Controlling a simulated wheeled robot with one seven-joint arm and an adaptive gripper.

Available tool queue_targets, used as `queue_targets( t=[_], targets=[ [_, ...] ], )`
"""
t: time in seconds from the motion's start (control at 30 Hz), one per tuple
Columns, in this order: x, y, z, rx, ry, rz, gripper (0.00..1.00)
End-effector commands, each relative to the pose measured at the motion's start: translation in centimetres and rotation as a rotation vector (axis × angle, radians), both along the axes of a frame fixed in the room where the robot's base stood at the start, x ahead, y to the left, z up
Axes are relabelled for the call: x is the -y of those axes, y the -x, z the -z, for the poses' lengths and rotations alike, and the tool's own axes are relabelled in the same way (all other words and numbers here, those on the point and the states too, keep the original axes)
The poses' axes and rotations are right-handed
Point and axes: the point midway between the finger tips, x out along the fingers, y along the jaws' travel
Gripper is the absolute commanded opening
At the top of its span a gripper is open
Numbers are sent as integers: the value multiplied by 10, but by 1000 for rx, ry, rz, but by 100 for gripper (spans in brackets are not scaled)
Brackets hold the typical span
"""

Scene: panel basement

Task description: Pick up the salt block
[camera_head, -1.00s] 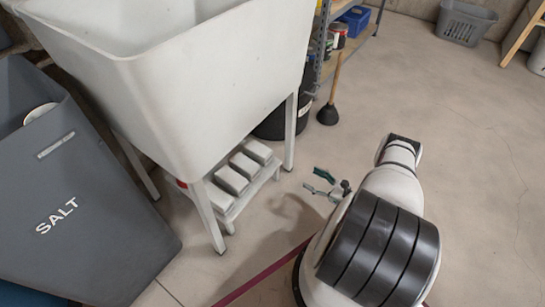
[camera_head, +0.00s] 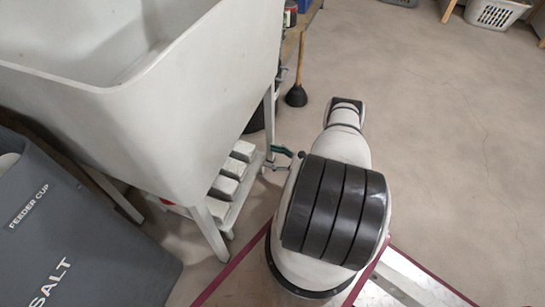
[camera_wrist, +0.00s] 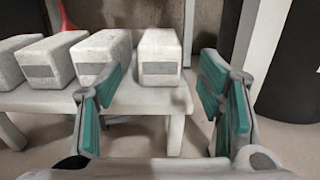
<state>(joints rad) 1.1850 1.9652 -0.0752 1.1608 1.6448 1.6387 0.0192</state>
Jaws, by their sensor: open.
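Several white salt blocks with grey labels stand in a row on a low white bench (camera_wrist: 130,102) under the sink. The end salt block (camera_wrist: 160,52) is in front of my gripper (camera_wrist: 160,100) in the wrist view, between the two green-padded fingers but beyond their tips. A second salt block (camera_wrist: 95,55) is partly behind the left finger. In the head view the blocks (camera_head: 226,186) show below the sink, with my gripper (camera_head: 280,160) at the bench's right side. My gripper is open and empty.
The large white sink (camera_head: 150,90) overhangs the bench, and its leg (camera_head: 269,125) stands close to my gripper. A grey salt bin (camera_head: 70,240) is at the left. A plunger (camera_head: 297,90) stands behind.

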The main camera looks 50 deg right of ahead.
Motion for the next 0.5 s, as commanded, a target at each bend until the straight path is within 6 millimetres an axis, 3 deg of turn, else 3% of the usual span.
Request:
queue_targets(
  t=[0.5],
  targets=[
    [-30,-79,1,0,0,-5,62]
  ],
)
